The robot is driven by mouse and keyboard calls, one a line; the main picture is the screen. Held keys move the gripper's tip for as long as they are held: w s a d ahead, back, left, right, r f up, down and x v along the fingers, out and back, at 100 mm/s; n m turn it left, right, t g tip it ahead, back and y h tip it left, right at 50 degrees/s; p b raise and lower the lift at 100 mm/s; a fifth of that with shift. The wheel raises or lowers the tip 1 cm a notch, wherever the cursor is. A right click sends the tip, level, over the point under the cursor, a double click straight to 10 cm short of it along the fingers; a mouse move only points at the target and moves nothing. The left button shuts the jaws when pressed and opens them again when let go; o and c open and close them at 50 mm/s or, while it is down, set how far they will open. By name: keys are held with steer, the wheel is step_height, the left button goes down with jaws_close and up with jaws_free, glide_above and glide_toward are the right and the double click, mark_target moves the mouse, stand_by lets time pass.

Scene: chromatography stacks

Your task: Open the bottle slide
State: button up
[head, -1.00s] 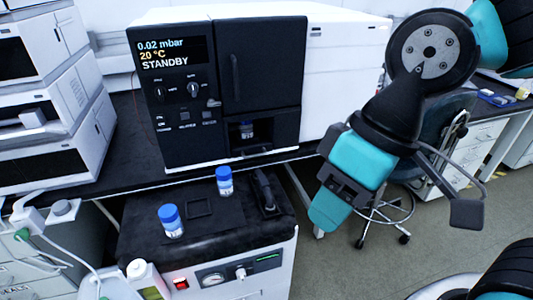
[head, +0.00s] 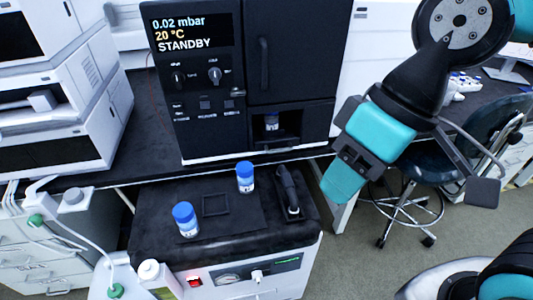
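The black instrument (head: 210,105) on the bench has a small open niche (head: 290,122) low on its right side.
Two blue-capped bottles (head: 186,220) (head: 245,177) and a black handled tool (head: 288,191) stand on the black-topped cart (head: 150,222) in front of the instrument. A stool (head: 400,160) stands at right. White stacked modules (head: 60,85) stand at left.

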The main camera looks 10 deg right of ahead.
steer(key=w+a+f+m+y+b, duration=0.1)
steer(key=w+f+m+y+b, duration=0.2)
steer(key=w+f+b, duration=0.6)
steer(key=m+t+y+b, duration=0.4)
steer(key=m+t+b, duration=0.75)
steer(key=m, duration=0.25)
glide_toward(283, 151)
steer(key=shift+g, duration=0.25)
steer(key=x, duration=0.9)
steer(key=shift+w, duration=0.2)
jaws_close()
